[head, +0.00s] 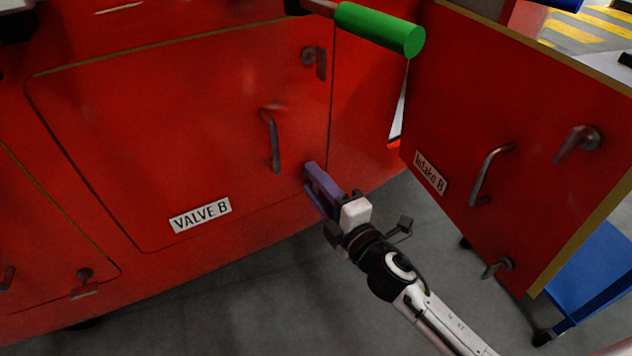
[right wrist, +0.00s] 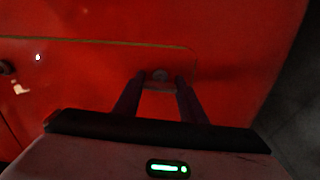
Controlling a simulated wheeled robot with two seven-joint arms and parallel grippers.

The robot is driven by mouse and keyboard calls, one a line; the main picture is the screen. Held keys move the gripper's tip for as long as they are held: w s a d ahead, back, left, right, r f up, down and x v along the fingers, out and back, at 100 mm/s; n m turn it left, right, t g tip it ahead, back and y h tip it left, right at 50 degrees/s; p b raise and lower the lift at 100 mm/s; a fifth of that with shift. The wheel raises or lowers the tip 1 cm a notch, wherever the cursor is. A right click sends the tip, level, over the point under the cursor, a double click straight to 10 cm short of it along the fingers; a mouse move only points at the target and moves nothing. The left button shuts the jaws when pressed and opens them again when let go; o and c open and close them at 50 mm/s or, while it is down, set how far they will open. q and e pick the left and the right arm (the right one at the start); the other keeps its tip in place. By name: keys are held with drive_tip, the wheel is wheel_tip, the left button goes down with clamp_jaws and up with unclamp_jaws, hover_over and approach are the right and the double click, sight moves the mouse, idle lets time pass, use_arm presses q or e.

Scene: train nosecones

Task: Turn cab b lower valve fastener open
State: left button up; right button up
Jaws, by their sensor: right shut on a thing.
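The red Valve B door (head: 150,130) is closed flush in the train's side and labelled VALVE B. My right gripper (head: 314,180) is at the door's lower right corner, where it hides the lower valve fastener in the head view. In the right wrist view, the fastener (right wrist: 160,75) shows as a round grey pivot with a short bar, between the two fingers of my right gripper (right wrist: 160,86). The gripper is shut on the fastener. The upper valve fastener (head: 315,60) has its lever hanging down. My left gripper is not in view.
The Intake B door (head: 510,130) stands swung open at the right, with a handle and two fasteners. A green cylindrical grip (head: 382,30) juts out above. The Valve B door has a grey handle (head: 271,140). A blue cart (head: 600,280) stands at the far right.

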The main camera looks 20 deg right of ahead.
drive_tip(key=shift+n, duration=0.4)
drive_tip(key=o, duration=1.1)
drive_tip(key=shift+c, duration=0.2)
drive_tip(key=v, duration=1)
drive_tip(key=shift+s, duration=0.1)
